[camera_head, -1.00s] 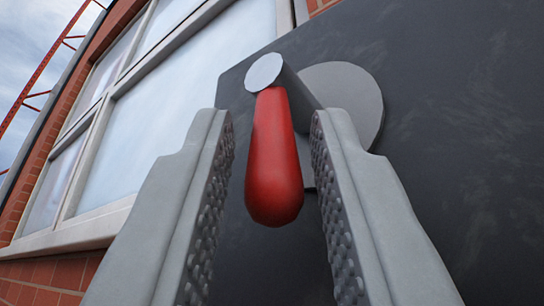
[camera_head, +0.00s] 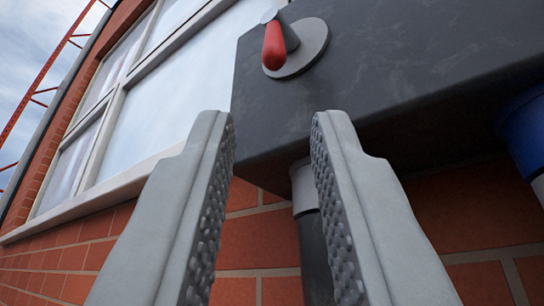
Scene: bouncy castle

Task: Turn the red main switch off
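The red switch handle (camera_head: 274,46) hangs down from a grey pivot in front of a round grey plate (camera_head: 308,45). It is mounted on the front of a dark grey box (camera_head: 370,62) at the top of the view. The handle's rounded end points downward. My gripper (camera_head: 272,120) is open, with nothing between its two ridged fingers. The fingertips show below the handle in the picture and are apart from it.
The box is on a red brick wall (camera_head: 255,245). A dark pipe with a grey collar (camera_head: 304,188) runs down below it, behind the right finger. A blue and white cylinder (camera_head: 525,130) is at the right. A white-framed window (camera_head: 165,95) is at the left.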

